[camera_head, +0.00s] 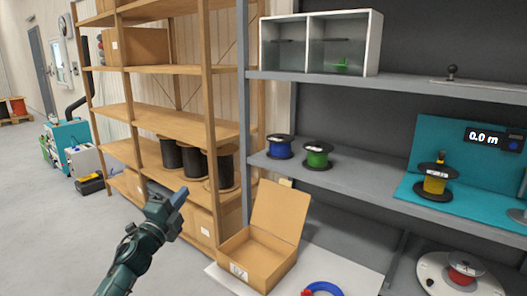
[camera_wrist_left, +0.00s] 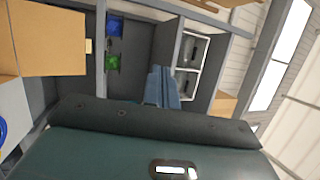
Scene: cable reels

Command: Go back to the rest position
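My left gripper (camera_head: 181,196) is held up in front of the wooden shelves, left of an open cardboard box (camera_head: 258,258). In the left wrist view its blue-grey fingers (camera_wrist_left: 161,88) are together with nothing between them. My right gripper is not in view. A blue reel (camera_head: 279,147) and a green reel (camera_head: 318,155) stand on the grey shelf (camera_head: 360,184). A yellow reel (camera_head: 435,184) stands on a teal station whose display (camera_head: 486,137) reads 0.0 m. A red reel (camera_head: 462,272) sits on a round white base below.
A blue ring-shaped coil (camera_head: 322,289) lies at the lower front edge of view, right of the box. A white two-part cubby (camera_head: 320,43) stands on the upper shelf. Several dark reels (camera_head: 195,163) stand on the wooden shelves.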

